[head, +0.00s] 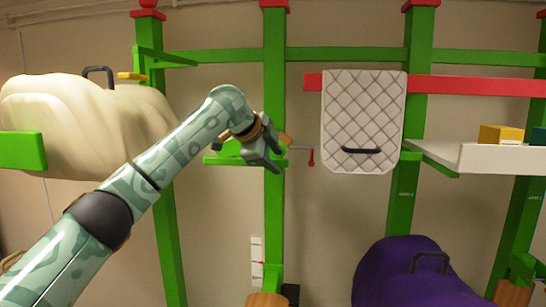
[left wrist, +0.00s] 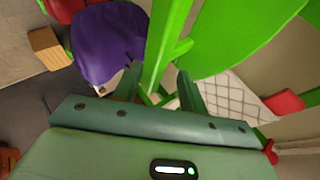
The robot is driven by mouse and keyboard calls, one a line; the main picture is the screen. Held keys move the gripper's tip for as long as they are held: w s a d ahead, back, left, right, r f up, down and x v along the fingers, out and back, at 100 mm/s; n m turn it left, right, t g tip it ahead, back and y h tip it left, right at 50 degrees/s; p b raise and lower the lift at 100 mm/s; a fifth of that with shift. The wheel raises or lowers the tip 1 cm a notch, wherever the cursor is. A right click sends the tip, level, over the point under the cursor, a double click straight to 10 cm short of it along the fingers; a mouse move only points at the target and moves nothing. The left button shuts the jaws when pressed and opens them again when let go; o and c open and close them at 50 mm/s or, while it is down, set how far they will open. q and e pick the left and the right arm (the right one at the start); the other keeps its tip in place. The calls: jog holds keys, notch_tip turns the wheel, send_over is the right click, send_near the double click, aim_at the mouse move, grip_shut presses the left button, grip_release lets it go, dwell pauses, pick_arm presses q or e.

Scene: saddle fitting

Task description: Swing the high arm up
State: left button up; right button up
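A short green arm (head: 228,159) stands out from the middle green post (head: 275,215), partly hidden behind my left gripper (head: 270,152). A thin rod with a red end (head: 310,157) sits just right of that post. Another green arm (head: 168,57) is high on the left post. I cannot tell which one is the high arm. My left gripper is in front of the middle post. In the left wrist view its two fingers (left wrist: 160,92) are apart, with green rack parts beyond and between them. Contact cannot be told. My right gripper is not in view.
A cream saddle (head: 90,110) is at the left. A quilted pad (head: 362,120) hangs from a red bar (head: 465,85). A white shelf (head: 480,158) holds a yellow box (head: 500,135). A purple saddle (head: 405,280) sits low at right.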

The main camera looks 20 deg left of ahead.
pick_arm(q)
jog(key=shift+w, duration=0.1)
dwell(0.4)
jog(key=shift+r, duration=0.2)
jog(key=b+v, duration=0.3)
jog(key=v, duration=1.3)
jog(key=shift+f, duration=0.15)
